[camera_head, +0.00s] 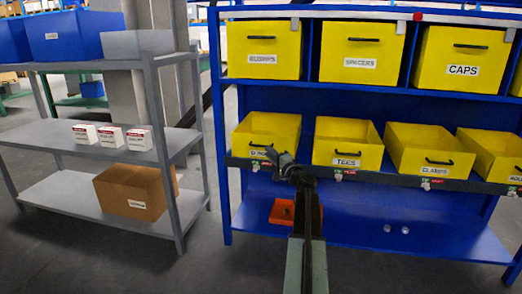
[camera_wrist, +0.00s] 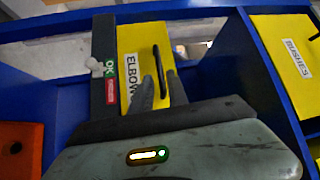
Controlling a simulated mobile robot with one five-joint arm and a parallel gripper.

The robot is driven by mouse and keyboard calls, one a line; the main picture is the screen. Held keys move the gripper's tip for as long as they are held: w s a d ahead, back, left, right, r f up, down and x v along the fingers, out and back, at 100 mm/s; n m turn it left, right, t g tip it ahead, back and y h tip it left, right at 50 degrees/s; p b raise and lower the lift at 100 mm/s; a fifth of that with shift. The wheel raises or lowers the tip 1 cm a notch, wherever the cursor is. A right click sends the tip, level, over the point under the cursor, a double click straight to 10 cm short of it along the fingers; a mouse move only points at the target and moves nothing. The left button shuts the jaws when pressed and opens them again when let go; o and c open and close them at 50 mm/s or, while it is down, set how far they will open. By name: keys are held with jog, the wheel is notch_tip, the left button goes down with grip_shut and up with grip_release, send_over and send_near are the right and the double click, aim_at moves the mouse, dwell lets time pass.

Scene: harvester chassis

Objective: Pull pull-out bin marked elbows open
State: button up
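The yellow elbows bin (camera_head: 272,128) is at the left end of the lower bin row in the head view, its label partly hidden by my gripper (camera_head: 277,155). In the wrist view the elbows bin (camera_wrist: 132,42) appears turned sideways, with its label reading "ELBOW" and the last letter covered. Its black bar handle (camera_wrist: 157,68) stands out from the bin front. My gripper's two grey fingers (camera_wrist: 154,88) show in front of the bin at the near end of the handle, with a narrow gap between them. I cannot tell whether they touch the handle.
The tees bin (camera_head: 346,143) sits to the right, then the clamps bin (camera_head: 428,147). The bushes bin (camera_head: 263,49) is above. A dark rail (camera_head: 385,178) with small tags runs below the lower row. A grey shelf (camera_head: 105,152) with boxes stands at left.

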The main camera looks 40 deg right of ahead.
aim_at(261, 146)
jog(key=x, duration=0.6)
jog(key=shift+w+d+p, duration=0.1)
jog(key=shift+w+p, duration=0.25)
jog(key=shift+p, duration=0.05)
grip_shut()
dwell(0.9)
